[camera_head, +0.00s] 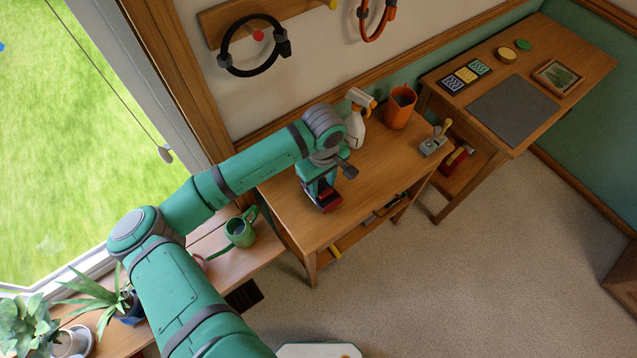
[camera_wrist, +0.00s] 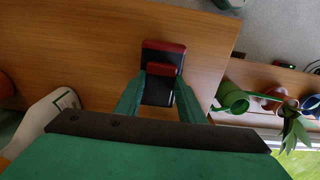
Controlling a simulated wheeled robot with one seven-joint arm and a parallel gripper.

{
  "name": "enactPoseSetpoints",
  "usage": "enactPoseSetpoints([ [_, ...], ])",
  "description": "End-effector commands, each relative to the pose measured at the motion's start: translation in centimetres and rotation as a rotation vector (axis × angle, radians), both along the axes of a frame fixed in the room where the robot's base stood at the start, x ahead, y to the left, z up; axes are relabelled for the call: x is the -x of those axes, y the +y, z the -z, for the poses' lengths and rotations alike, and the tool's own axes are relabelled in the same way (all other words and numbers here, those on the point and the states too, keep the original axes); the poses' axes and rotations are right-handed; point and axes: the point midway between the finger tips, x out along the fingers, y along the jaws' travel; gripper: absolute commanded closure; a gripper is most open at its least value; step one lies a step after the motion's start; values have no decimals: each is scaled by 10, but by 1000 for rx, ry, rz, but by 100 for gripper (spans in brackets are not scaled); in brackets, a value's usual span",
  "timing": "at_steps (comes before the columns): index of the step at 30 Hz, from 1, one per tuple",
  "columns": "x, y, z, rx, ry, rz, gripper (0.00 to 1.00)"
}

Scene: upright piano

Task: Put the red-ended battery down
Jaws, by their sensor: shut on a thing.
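The red-ended battery (camera_wrist: 159,91) is dark with a red end, gripped between the two green fingers of my gripper (camera_wrist: 161,94) in the wrist view. A wider dark, red-ended shape shows directly behind it; I cannot tell if it is part of the battery or a separate thing. In the head view my gripper (camera_head: 319,187) points down over the front left part of the wooden workbench (camera_head: 368,178), with the red end (camera_head: 329,203) low at its tips. Whether the battery touches the bench top is hidden.
A white spray bottle (camera_head: 355,130), an orange pot (camera_head: 400,107) and a grey tool with a wooden handle (camera_head: 434,146) stand towards the back and right of the bench. A green watering can (camera_head: 240,232) stands at lower left. Bare wood lies right of my gripper.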

Motion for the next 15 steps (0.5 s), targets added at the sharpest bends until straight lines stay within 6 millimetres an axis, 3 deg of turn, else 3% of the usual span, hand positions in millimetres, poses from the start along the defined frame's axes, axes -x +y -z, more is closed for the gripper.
enactPoseSetpoints([
  [9, 0, 0, 3, 2, -1, 0, 100],
  [10, 0, 0, 3, 0, -1, 1, 60],
  [12, 0, 0, 3, 0, -1, 1, 46],
  [15, 0, 0, 3, 0, -1, 1, 46],
])
